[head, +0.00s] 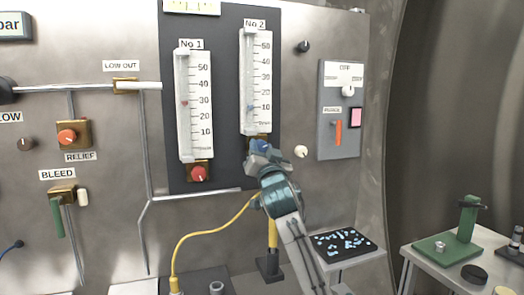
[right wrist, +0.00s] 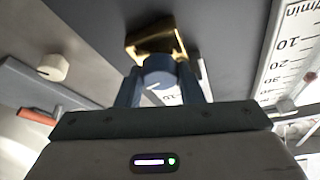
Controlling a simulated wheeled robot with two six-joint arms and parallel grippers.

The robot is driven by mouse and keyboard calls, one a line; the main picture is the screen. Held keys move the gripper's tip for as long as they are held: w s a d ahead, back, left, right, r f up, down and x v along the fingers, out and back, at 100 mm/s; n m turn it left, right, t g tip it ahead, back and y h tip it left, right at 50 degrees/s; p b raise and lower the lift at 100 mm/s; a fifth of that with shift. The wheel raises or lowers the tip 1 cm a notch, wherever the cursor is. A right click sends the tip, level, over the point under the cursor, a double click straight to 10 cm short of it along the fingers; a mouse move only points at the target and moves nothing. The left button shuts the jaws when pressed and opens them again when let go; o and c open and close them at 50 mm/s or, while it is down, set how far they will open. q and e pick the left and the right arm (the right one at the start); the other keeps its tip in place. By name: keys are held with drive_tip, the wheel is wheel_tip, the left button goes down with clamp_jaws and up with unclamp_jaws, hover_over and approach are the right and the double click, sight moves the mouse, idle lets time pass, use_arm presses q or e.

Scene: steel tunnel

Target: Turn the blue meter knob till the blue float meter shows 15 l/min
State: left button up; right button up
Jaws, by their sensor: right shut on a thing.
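The blue meter knob (head: 261,145) sits on a brass block under the No 2 float meter (head: 256,85). In the head view my gripper hides most of it. The meter's small blue float (head: 250,107) stands close to the 10 mark. My right gripper (head: 263,156) reaches up from below and is shut on the knob. In the right wrist view the knob (right wrist: 158,72), with a white pointer line, lies between the two fingers of the gripper (right wrist: 158,88). My left gripper is not in view.
The No 1 meter (head: 194,105) with a red float and a red knob (head: 198,174) stands to the left. A white knob (head: 301,151) and a grey switch box (head: 341,110) are to the right. A yellow hose (head: 205,229) runs below.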

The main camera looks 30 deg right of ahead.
drive_tip(key=o, duration=1)
drive_tip(key=shift+s+a+f, duration=0.1)
drive_tip(key=shift+s+f, duration=0.1)
drive_tip(key=shift+s, duration=0.05)
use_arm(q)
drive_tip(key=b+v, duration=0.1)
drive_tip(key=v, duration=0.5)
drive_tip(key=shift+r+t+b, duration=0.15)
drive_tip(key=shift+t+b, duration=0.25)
use_arm(e)
drive_tip(key=v, duration=1)
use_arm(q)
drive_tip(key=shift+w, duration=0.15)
